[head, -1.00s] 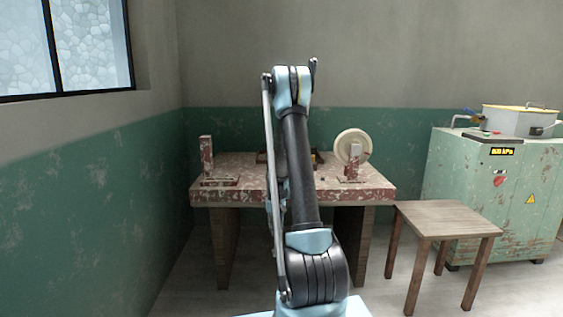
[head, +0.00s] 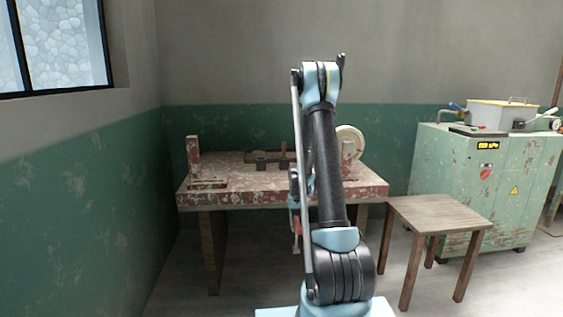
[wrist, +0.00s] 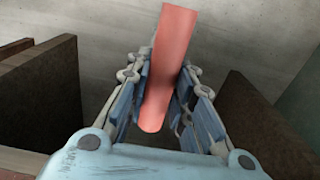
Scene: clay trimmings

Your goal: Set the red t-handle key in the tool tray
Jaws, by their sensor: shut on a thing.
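The red t-handle key (wrist: 168,75) shows in the wrist view as a smooth red bar between the two fingers. My gripper (wrist: 160,95) is shut on it. In the head view, a small red piece of the key (head: 297,226) shows beside my arm, in front of the worktable and below its top. The fingers are mostly hidden behind my arm there. A low dark tray-like thing (head: 262,156) lies at the back middle of the table, partly hidden by my arm; I cannot tell for sure that it is the tool tray.
The worn red worktable (head: 235,178) has an upright post on a base (head: 194,160) at left and a pale wheel (head: 352,140) at right. A wooden stool (head: 437,212) stands right of it, near a green cabinet (head: 470,190). Brown panels flank my gripper in the wrist view.

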